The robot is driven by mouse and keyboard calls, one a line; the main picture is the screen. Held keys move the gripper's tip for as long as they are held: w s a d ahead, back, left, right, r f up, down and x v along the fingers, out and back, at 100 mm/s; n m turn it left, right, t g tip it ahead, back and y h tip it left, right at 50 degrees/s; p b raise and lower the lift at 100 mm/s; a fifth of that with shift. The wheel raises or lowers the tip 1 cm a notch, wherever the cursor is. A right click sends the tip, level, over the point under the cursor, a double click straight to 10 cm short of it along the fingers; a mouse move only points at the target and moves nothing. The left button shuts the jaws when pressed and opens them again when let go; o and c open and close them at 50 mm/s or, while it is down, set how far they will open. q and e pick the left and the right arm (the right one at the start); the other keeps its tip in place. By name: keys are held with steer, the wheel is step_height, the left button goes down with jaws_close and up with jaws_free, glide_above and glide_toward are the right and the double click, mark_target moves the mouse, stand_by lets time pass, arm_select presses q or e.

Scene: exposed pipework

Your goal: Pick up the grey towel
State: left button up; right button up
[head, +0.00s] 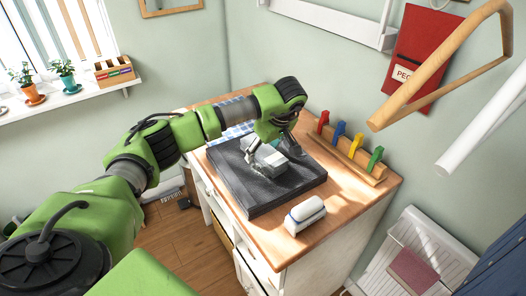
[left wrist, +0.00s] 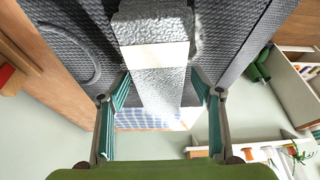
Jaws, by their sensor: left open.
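A light grey folded towel (head: 268,158) with a pale band around it lies on a dark grey mat (head: 258,203) on the wooden dresser top. In the left wrist view the towel (left wrist: 152,28) shows a rough, pebbly surface. My left gripper (head: 267,153) is over the towel with its jaws open. In the left wrist view the gripper's fingers (left wrist: 160,92) stand one on each side of the towel, with a gap visible on either side. Whether the fingertips touch the mat, I cannot tell. My right gripper is not in view.
A white roll with a blue edge (head: 306,214) lies on the dresser (head: 358,204) near its front edge. A blue checked cloth (head: 232,112) lies beyond my wrist.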

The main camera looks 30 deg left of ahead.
arm_select(q)
steer(key=shift+d, duration=0.1)
steer(key=c, duration=1.2)
steer(key=shift+c, duration=0.2)
steer(key=shift+r, duration=0.1)
